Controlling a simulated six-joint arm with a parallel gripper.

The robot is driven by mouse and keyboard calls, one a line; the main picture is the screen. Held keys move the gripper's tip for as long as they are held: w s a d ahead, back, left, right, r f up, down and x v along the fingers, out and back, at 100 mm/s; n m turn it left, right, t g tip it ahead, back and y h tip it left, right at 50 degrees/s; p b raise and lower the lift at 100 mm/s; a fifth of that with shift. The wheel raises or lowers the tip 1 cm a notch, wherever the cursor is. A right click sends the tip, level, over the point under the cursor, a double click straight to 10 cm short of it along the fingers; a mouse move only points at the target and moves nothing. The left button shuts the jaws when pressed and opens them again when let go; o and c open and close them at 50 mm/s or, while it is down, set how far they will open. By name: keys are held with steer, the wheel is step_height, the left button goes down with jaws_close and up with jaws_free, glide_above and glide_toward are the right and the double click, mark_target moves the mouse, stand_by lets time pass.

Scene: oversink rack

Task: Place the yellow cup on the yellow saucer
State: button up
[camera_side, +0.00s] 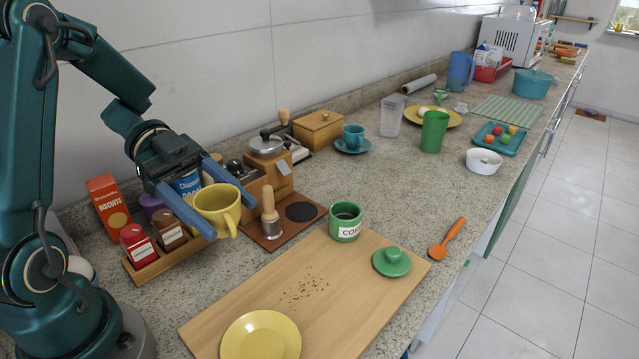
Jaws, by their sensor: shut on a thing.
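The yellow cup (218,207) is held in the air between the blue fingers of my gripper (222,212). My gripper is shut on it. The cup looks roughly upright, with its handle toward the camera side. It is above the area by the spice tray, and how high is hard to tell. The yellow saucer (261,336) lies flat and empty on the near end of the wooden board, below and to the right of the cup in the picture. The saucer's bottom edge is cut off by the frame.
A wooden tray (160,262) of jars, a tamper (269,212) and a grinder (268,150) stand near the cup. An orange spoon (447,239) lies right of the board.

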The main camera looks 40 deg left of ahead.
steer(key=s+d+f, duration=0.1)
steer(key=d+f, duration=0.1)
steer(key=d, duration=0.1)
steer(key=s+d+f+m+g, duration=0.1)
steer(key=s+d+f, duration=0.1)
steer(key=d, duration=0.2)
steer(key=s+d+f+g, duration=0.1)
steer(key=d+f, duration=0.1)
steer(key=d, duration=0.2)
steer(key=shift+s+d+f+m, duration=0.25)
steer(key=shift+f+m, duration=0.15)
steer(key=shift+f, duration=2)
steer(key=shift+f, duration=0.15)
steer(key=o, duration=1.4)
steer(key=shift+w, duration=0.1)
steer(key=shift+c, duration=0.2)
